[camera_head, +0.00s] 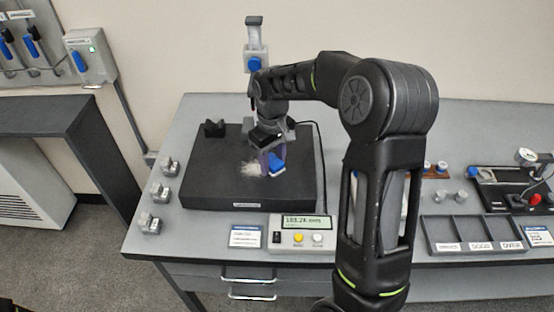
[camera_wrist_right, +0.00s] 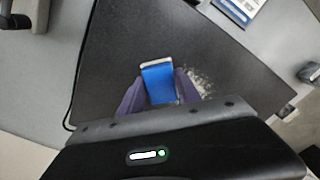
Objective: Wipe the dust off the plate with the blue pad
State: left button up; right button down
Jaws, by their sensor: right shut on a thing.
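The plate is a dark, square slab (camera_head: 215,188) on the grey bench, left of centre in the head view; it also fills much of the right wrist view (camera_wrist_right: 130,45). A patch of whitish dust (camera_head: 250,168) lies near its middle, and shows beside the right gripper in the wrist view (camera_wrist_right: 203,82). My right gripper (camera_head: 269,166) is over the plate, just right of the dust, shut on the blue pad (camera_wrist_right: 158,83). The pad (camera_head: 276,163) is close to the plate; I cannot tell whether it touches. My left gripper is not in view.
A readout box (camera_head: 302,233) stands in front of the plate, with a printed card (camera_head: 246,236) beside it. Several small metal fixtures (camera_head: 161,192) line the bench's left. A sorting tray (camera_head: 474,222) and a dial gauge stand (camera_head: 515,190) are at the right. A black block (camera_head: 214,128) sits on the plate's rear corner.

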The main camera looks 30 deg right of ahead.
aim_at(277, 162)
jog(key=shift+a+f, duration=0.25)
jog(key=shift+a, duration=0.85)
jog(key=shift+s+d, duration=0.2)
jog(key=shift+d, duration=0.15)
jog(key=shift+s+d+r+n, duration=0.15)
jog(key=shift+s+d+n, duration=0.15)
jog(key=shift+d, duration=0.15)
jog(key=shift+s+d+r, duration=0.15)
jog(key=shift+d+r, duration=0.05)
jog(key=shift+d, duration=0.25)
pick_arm(q)
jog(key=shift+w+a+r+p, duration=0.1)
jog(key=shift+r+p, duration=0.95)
jog(key=shift+p, duration=0.05)
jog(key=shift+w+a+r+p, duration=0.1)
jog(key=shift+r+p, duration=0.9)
jog(key=shift+p, duration=0.1)
pick_arm(e)
jog(key=shift+r, duration=3)
jog(key=shift+d, duration=0.1)
jog(key=shift+r+p, duration=0.75)
jog(key=shift+r, duration=0.75)
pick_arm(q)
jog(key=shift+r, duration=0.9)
